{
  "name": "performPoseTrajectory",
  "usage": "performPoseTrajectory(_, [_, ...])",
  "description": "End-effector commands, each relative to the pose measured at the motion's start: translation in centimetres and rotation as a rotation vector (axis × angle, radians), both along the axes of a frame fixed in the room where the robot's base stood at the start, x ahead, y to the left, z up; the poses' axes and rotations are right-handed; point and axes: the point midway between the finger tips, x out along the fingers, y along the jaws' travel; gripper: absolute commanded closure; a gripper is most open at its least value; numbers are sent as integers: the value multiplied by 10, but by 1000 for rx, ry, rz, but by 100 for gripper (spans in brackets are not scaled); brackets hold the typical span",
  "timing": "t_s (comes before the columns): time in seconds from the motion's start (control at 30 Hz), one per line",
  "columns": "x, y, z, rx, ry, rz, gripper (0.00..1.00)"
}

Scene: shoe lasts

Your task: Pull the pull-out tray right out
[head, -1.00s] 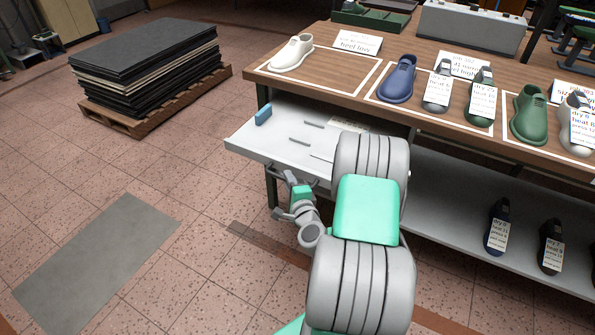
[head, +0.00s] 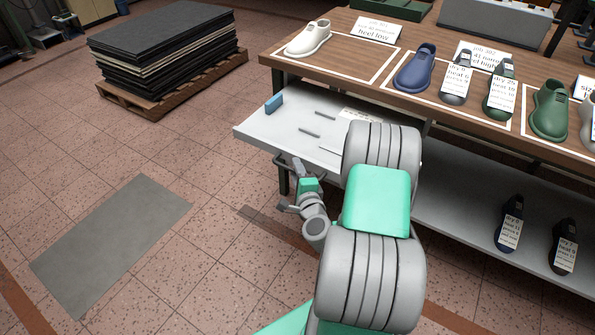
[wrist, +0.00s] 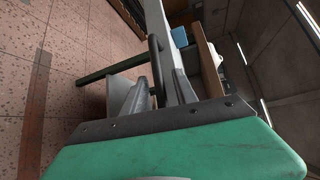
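The pull-out tray (head: 262,135) is a pale grey flat tray partly out from under the left end of the wooden table top. A blue block and thin grey strips lie on it. Its dark handle (wrist: 155,62) shows as a bar along the tray front in the wrist view. My gripper (head: 291,170) is at the tray's front edge, low and partly hidden by my arm. In the wrist view its grey fingers (wrist: 148,94) lie around the handle and look shut on it, though the contact is partly hidden.
The wooden table (head: 350,72) holds a white shoe last (head: 308,40), a blue one (head: 415,68) and several tagged ones. A lower shelf (head: 455,215) holds dark lasts. A pallet of sheets (head: 165,60) stands at back left. The floor around the grey mat (head: 110,245) is clear.

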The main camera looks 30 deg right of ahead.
Motion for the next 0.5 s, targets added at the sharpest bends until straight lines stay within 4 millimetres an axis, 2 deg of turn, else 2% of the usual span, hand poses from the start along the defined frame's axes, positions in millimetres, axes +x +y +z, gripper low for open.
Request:
performPoseTrajectory(0.17, [-1,0,0,0,-1,0,66])
performPoseTrajectory(0.27, [-10,1,0,-1,0,-3,66])
performPoseTrajectory(0.5, [-49,13,5,0,-1,-5,66])
